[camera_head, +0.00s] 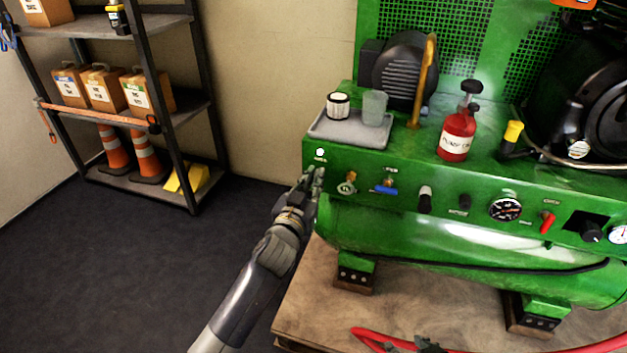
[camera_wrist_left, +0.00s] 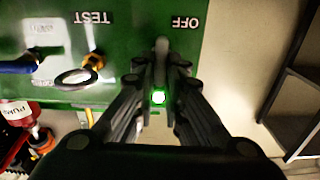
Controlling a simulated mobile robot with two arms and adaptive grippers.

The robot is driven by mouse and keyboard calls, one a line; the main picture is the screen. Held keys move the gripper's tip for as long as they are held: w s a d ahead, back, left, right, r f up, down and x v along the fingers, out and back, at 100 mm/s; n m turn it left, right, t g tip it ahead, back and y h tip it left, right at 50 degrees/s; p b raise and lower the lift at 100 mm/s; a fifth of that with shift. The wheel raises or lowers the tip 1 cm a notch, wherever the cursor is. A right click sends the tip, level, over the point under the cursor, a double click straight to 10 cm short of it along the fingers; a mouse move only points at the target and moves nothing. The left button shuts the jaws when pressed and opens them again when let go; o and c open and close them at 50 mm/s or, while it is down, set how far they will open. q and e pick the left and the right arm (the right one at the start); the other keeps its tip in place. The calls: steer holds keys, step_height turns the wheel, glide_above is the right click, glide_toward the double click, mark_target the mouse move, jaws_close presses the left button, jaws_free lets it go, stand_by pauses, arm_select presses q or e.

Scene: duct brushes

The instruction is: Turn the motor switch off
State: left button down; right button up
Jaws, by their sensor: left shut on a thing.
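The motor switch (camera_wrist_left: 161,47) is a grey lever on the left end of the green machine's front panel (camera_head: 460,190). In the left wrist view it stands beside the upside-down OFF label (camera_wrist_left: 185,22). My left gripper (camera_head: 316,177) is at the panel, with its fingers (camera_wrist_left: 160,70) shut around the lever. In the head view the fingers hide the switch. A round lamp (camera_head: 320,152) above the fingers glows white; in the left wrist view it has a green rim (camera_wrist_left: 158,97).
Right of my left gripper are a brass ring valve (camera_head: 347,186), a blue-handled valve (camera_head: 386,188), knobs and a gauge (camera_head: 506,209). A grey tray (camera_head: 350,132) and red bottle (camera_head: 458,135) stand on top. Shelving (camera_head: 130,105) stands left, with clear floor between.

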arm_select(q)
steer(key=shift+s+d+f+m+p, duration=0.1)
steer(key=shift+d+f+m+p, duration=0.25)
steer(key=shift+m, duration=2.6)
steer(key=shift+s+d+f+m+p, duration=0.1)
steer(key=shift+m+p, duration=0.45)
steer(key=shift+m, duration=2.45)
steer(key=shift+d+f+m+p, duration=0.25)
steer(key=shift+m+p, duration=0.2)
steer(key=shift+m, duration=2.5)
arm_select(e)
steer(key=s+d+f+g+h, duration=0.1)
steer(key=s+g, duration=0.3)
steer(key=s, duration=0.4)
steer(key=shift+s+d+f, duration=0.2)
steer(key=shift+d+f, duration=0.15)
steer(key=shift+d, duration=0.45)
arm_select(q)
steer(key=c, duration=1.7)
jaws_free()
steer(key=shift+o, duration=0.2)
steer(key=shift+a, duration=0.1)
arm_select(e)
steer(key=shift+w, duration=0.1)
arm_select(q)
steer(key=v, duration=1.2)
